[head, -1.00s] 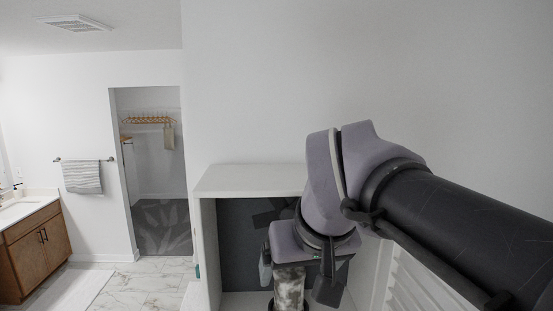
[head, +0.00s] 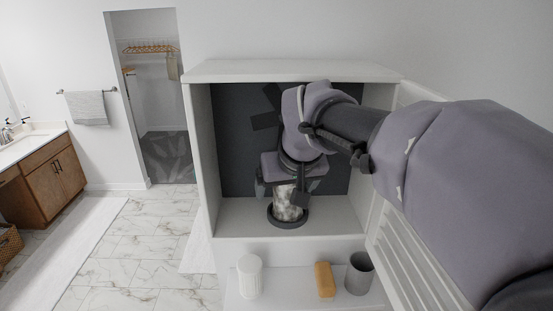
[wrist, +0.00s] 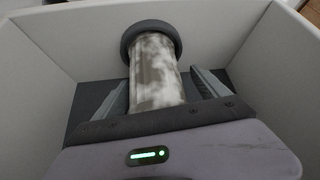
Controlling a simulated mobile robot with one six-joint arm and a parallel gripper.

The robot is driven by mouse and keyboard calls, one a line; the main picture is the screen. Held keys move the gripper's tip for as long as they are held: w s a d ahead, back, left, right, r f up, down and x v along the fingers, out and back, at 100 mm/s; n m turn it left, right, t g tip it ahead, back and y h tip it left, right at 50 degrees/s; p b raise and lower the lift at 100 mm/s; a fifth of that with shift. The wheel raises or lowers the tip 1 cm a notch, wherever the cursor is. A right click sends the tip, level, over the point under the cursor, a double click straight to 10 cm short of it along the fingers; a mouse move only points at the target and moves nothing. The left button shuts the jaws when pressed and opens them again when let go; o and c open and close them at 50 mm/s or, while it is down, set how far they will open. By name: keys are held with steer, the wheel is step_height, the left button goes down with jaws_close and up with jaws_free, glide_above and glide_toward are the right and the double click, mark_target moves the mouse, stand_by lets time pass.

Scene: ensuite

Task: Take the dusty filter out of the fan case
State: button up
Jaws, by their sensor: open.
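The dusty filter (head: 288,206) is a mottled grey-white upright cylinder inside the white fan case (head: 202,150). Its lower end sits in a dark round collar (head: 289,222) on the case floor. In the wrist view the filter (wrist: 156,75) runs from the dark collar (wrist: 150,32) down toward my gripper's palm. My gripper (head: 284,192) reaches into the case from above, with one finger on each side of the filter's upper part. In the wrist view my gripper (wrist: 160,84) is open, with a gap between each finger and the filter. The filter's top is hidden by my gripper.
The case's slatted door (head: 402,257) stands open at the right, beside my arm. A white ribbed cup (head: 249,277), an orange-brown block (head: 324,280) and a grey cup (head: 359,274) stand on a ledge below the case. The case walls surround my gripper.

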steer(key=shift+d, duration=0.2)
steer(key=shift+c, duration=0.2)
steer(key=shift+a, duration=0.1)
steer(key=c, duration=1.4)
steer(key=shift+r+p, duration=1.8)
steer(key=shift+r, duration=0.4)
steer(key=shift+c, duration=0.2)
